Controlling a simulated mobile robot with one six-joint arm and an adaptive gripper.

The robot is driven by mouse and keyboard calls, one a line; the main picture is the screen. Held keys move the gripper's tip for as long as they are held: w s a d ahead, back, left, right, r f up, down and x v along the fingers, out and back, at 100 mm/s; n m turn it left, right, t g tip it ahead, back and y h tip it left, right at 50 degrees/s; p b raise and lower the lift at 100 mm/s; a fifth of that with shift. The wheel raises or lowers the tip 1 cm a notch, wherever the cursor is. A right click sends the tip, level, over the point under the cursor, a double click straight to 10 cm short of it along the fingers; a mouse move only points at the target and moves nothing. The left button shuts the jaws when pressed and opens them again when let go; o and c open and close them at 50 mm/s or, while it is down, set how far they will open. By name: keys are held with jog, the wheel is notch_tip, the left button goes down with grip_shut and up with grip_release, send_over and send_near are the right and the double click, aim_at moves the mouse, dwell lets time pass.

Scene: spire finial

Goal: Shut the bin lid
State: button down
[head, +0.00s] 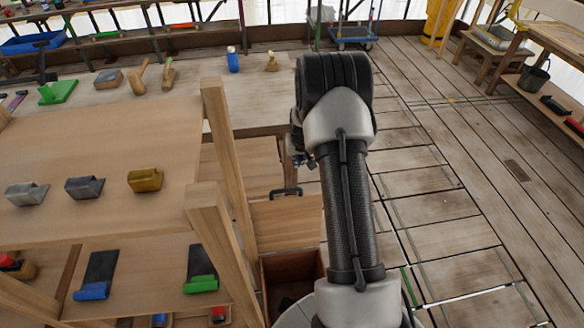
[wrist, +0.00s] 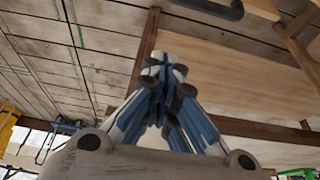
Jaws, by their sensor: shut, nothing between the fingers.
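The wooden bin (head: 275,275) stands low in the middle of the head view, with its dark inside showing. Its lid (head: 285,225) is open, a light wood panel raised at the far side, with a black handle (head: 286,192) along its upper edge. My gripper in the wrist view (wrist: 165,68) has its fingers together with nothing between them. In the head view my arm hides most of the gripper; only a bit shows beyond the lid handle. A dark curved bar, seemingly the handle (wrist: 215,8), shows at the wrist view's top edge, apart from the fingers.
A wooden rack with posts (head: 220,150) and shelves of metal blocks (head: 84,187) stands left of the bin. A workbench (head: 190,100) with tools and a blue can (head: 233,60) lies beyond.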

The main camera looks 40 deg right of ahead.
notch_tip(320, 180, down, 10)
jog(key=b, duration=0.3)
jog(key=shift+s+r, duration=0.2)
jog(key=shift+s, duration=0.1)
jog(key=shift+s+r+p, duration=0.1)
jog(key=shift+s+p, duration=0.05)
jog(key=shift+p, duration=0.25)
